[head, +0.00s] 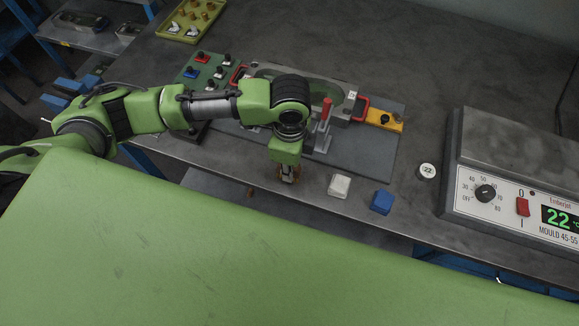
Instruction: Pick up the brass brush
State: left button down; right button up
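My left gripper (288,175) points down near the front edge of the grey table (428,60), left of a white block. Something brown shows at its fingertips. It is too small and too hidden by the gripper to tell whether it is the brass brush, or whether the fingers are open or shut on it. I cannot make out a brass brush anywhere else in the head view. My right gripper is not in view.
Right of the gripper lie the white block (339,186), a blue block (382,202) and a round "22" piece (427,171). Behind stands the mould (353,95) with red handles on a grey plate (372,150). A control box (515,140) stands right; a yellow tray (181,37) lies far left.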

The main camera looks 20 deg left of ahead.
pick_arm(q)
jog(key=shift+r, duration=0.3)
jog(key=r, duration=0.1)
jog(key=r+b, duration=0.1)
jog(key=shift+s+r, duration=0.2)
jog(key=shift+r, duration=0.1)
jog(key=s+r+p, duration=0.3)
jog(key=s+r, duration=0.6)
jog(key=s, duration=0.4)
jog(key=shift+s+d+r, duration=0.25)
jog(key=shift+s+d, duration=0.1)
jog(key=shift+d, duration=0.05)
